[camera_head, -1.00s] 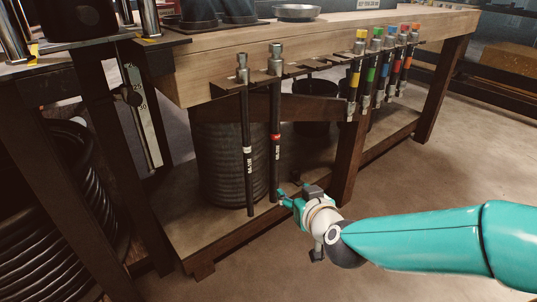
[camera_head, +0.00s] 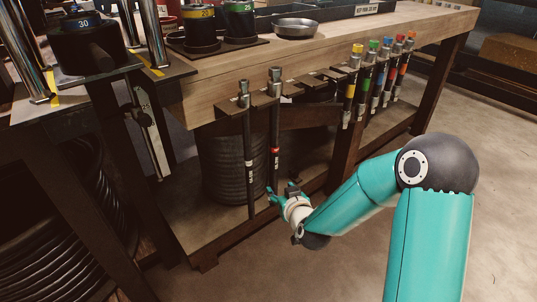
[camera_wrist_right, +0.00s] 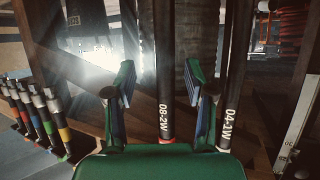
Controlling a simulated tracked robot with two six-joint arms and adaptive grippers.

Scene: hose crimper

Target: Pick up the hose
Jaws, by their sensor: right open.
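Two black hoses hang from a rack on the bench's front edge. The red-banded hose (camera_head: 275,130) is on the right, and the white-banded hose (camera_head: 248,150) is on its left. My right gripper (camera_head: 281,191) is open near the lower end of the red-banded hose. In the right wrist view, the hose marked 08-2W (camera_wrist_right: 164,75) shows between the spread fingers of my right gripper (camera_wrist_right: 162,88), with no visible finger contact. How deep it lies between them is unclear. The hose marked 04-1W (camera_wrist_right: 236,75) is outside the fingers, to the right. My left gripper is not in view.
Several colour-banded hoses (camera_head: 371,84) hang farther right. A dark coiled drum (camera_head: 222,170) stands on the lower shelf behind the hoses. A table leg (camera_head: 346,157) is right of the gripper. The floor (camera_head: 350,265) in front is open.

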